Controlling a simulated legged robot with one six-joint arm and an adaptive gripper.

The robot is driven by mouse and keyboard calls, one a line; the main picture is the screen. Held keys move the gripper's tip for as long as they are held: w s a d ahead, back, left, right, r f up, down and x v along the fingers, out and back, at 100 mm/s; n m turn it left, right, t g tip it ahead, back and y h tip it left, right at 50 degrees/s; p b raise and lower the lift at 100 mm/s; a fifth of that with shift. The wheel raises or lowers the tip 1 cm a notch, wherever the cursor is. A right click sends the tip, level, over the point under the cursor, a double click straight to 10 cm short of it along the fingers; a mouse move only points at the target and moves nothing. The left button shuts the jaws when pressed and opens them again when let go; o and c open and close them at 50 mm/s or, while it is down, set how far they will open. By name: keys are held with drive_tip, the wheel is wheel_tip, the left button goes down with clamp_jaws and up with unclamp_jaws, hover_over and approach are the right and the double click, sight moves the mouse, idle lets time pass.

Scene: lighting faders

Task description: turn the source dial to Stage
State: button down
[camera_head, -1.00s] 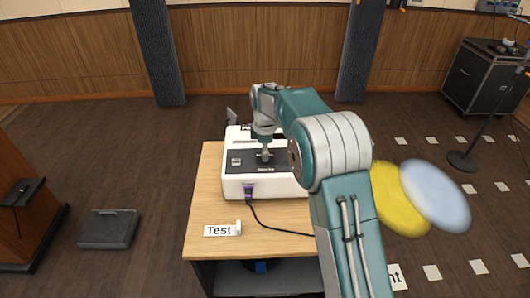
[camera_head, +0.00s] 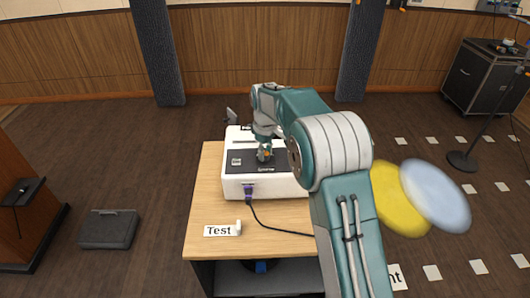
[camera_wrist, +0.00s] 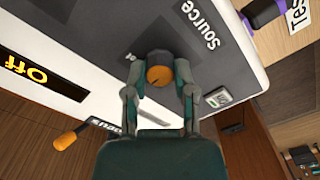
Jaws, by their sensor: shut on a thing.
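The source dial is a round knob with an orange cap and a dark pointer line (camera_wrist: 159,76). In the wrist view it sits on a dark panel beside the printed word "Source". The panel tops a white box (camera_head: 262,187), which stands on a wooden table. My gripper (camera_wrist: 158,92) points down at the panel with its two fingers closed against opposite sides of the dial. In the head view my gripper (camera_head: 265,155) covers most of the dial. A small display on the box reads "Off" (camera_wrist: 25,70). Other labels around the dial are mostly hidden by my fingers.
A small switch (camera_wrist: 217,97) lies beside the dial. An orange-tipped lever (camera_wrist: 70,137) sticks out past the box's edge. A purple plug (camera_head: 249,191) with a black cable is at the box's front.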

drive_tip(key=shift+m, duration=0.4)
drive_tip(key=shift+c, duration=2.2)
unclamp_jaws()
drive_tip(key=shift+f, duration=0.1)
wheel_tip(320, 180, up, 12)
